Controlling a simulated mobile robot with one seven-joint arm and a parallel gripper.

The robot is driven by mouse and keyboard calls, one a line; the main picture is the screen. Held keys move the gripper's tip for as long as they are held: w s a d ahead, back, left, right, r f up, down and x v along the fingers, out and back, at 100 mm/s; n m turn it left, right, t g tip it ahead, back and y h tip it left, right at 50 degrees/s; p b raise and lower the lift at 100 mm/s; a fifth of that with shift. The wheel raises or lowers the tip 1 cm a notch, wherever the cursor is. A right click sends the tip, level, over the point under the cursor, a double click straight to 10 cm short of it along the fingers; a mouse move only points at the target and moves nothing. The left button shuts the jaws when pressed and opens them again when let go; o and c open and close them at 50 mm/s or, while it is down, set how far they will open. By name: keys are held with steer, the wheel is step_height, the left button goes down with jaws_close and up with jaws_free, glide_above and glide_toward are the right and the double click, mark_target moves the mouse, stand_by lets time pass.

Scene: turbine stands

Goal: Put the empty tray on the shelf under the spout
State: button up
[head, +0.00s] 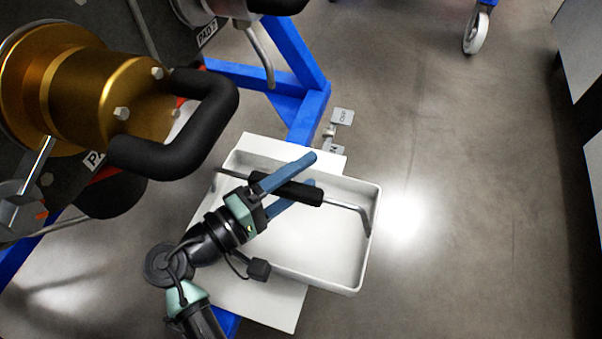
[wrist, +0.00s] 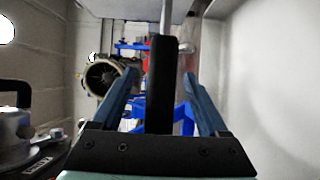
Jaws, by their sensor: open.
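The white tray (head: 325,255) is empty inside. It rests on or just over a white shelf plate (head: 265,305) on the blue stand. A metal bar handle with a black grip (head: 297,193) spans the tray. My gripper (head: 308,170) is open, with its blue fingers on either side of the black grip. In the wrist view the grip (wrist: 160,80) stands between the two fingers, with gaps visible on both sides. The curved metal spout (head: 262,55) hangs above and behind the tray in the head view. I cannot tell whether the tray is directly below its tip.
A gold cylinder (head: 85,90) with a thick black handle (head: 205,130) stands at upper left, close to my arm. The blue frame (head: 305,70) runs behind the tray. Small grey tags (head: 342,116) are near it.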

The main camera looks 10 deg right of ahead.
mark_target(278, 194)
steer(key=shift+p+v, duration=0.8)
steer(key=shift+v, duration=2.65)
